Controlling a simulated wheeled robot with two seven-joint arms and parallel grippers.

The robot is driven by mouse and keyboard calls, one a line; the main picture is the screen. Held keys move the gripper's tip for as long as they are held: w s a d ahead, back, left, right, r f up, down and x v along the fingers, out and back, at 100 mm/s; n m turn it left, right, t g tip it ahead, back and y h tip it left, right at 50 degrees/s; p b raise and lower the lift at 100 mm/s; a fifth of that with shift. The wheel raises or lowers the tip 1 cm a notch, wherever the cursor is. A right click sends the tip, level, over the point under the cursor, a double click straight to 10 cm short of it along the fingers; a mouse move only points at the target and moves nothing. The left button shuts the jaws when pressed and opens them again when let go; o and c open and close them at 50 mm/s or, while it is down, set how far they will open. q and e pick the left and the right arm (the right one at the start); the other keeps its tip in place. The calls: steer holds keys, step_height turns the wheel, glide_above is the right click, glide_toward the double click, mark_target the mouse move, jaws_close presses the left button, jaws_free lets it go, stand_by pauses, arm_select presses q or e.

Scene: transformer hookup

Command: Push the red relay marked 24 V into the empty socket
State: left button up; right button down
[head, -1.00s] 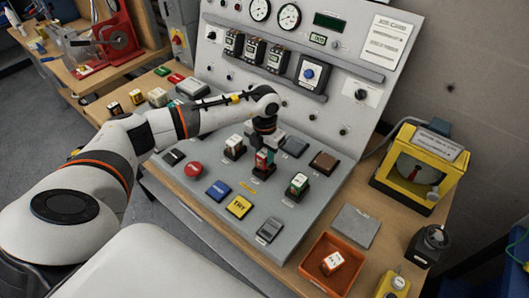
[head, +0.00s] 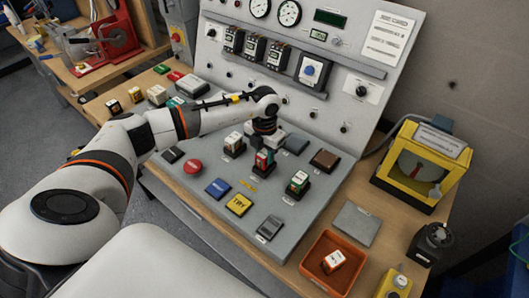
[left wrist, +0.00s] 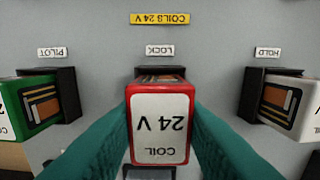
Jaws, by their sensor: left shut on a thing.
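The red relay (head: 263,161), its white face reading COIL 24 V, is held between the teal fingers of my left gripper (head: 265,141). The left wrist view shows the relay (left wrist: 160,125) with a finger closed on each side. It is lined up over the black socket labelled LOCK (left wrist: 158,72), whose edge shows behind it; how deep it sits cannot be told. A green relay (left wrist: 35,107) stands in the PILOT socket (left wrist: 67,92), and a white relay (left wrist: 290,105) in the HOLD socket (left wrist: 250,95). My right gripper is not in view.
The sloped grey console (head: 215,212) carries a red button (head: 193,167), a blue plate (head: 218,188) and a yellow plate (head: 238,204). An orange tray (head: 313,279) with a white block (head: 333,261) lies at lower right. The upright panel (head: 350,75) stands behind the arm.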

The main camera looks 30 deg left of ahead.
arm_select(q)
steer(key=shift+s+f+b, duration=0.1)
steer(key=shift+f+b, duration=0.5)
steer(key=shift+f, duration=0.2)
steer(key=o, duration=1.1)
steer(key=shift+c, duration=0.2)
steer(key=shift+r, duration=0.1)
steer(key=shift+r+p, duration=1.7)
steer(key=shift+r, duration=0.75)
